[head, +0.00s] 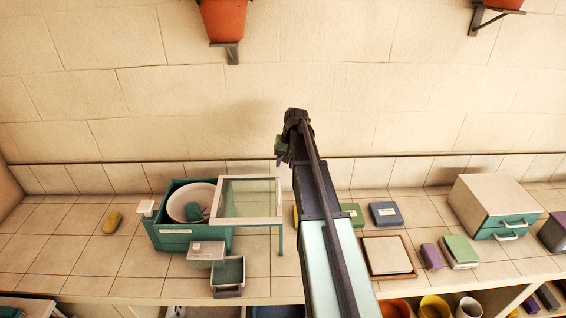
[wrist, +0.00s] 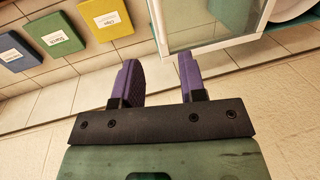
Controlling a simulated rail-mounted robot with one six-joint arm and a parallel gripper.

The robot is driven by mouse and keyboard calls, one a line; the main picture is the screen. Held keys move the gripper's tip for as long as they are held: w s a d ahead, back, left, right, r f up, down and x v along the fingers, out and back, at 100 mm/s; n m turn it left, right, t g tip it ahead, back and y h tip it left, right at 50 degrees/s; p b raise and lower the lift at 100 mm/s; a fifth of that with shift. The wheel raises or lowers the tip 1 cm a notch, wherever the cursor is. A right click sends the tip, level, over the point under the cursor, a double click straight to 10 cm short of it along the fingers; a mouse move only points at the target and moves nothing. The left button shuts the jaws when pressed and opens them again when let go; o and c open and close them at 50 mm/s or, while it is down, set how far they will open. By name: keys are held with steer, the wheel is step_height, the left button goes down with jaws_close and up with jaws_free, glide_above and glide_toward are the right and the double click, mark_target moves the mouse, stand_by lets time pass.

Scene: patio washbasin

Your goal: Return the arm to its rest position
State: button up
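My arm reaches up over the tiled counter (head: 75,250) toward the wall in the head view. My gripper (head: 280,160) is at its far end, small and partly hidden by the arm. In the wrist view my gripper (wrist: 161,78) shows two purple fingers standing apart with nothing between them. It is above the counter, close to the wall and apart from the objects.
Left of my arm stands a teal basin unit (head: 175,238) with a white bowl (head: 188,194) and a glass-topped frame (head: 250,198). Right are green (head: 352,212) and blue (head: 386,214) boxes and a drawer cabinet (head: 490,200). Flowerpots (head: 223,18) hang above.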

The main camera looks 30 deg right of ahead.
steer(key=shift+f, duration=0.15)
steer(key=s+a+f+n+b, duration=0.2)
steer(key=s+a+f+b, duration=0.4)
steer(key=a, duration=0.3)
steer(key=s+a+f+n+h+b, duration=0.1)
steer(key=s+a+f+n+b, duration=0.1)
steer(key=s+a+f+b, duration=0.4)
steer(key=s+a+f+n+g+h+b, duration=0.1)
steer(key=s+a+f+n+b, duration=0.1)
steer(key=s+a+f+b, duration=0.4)
steer(key=s+a, duration=0.4)
steer(key=a, duration=0.4)
steer(key=shift+s+a+f+b, duration=0.2)
steer(key=shift+s+f+b, duration=0.05)
steer(key=shift+f+b, duration=0.1)
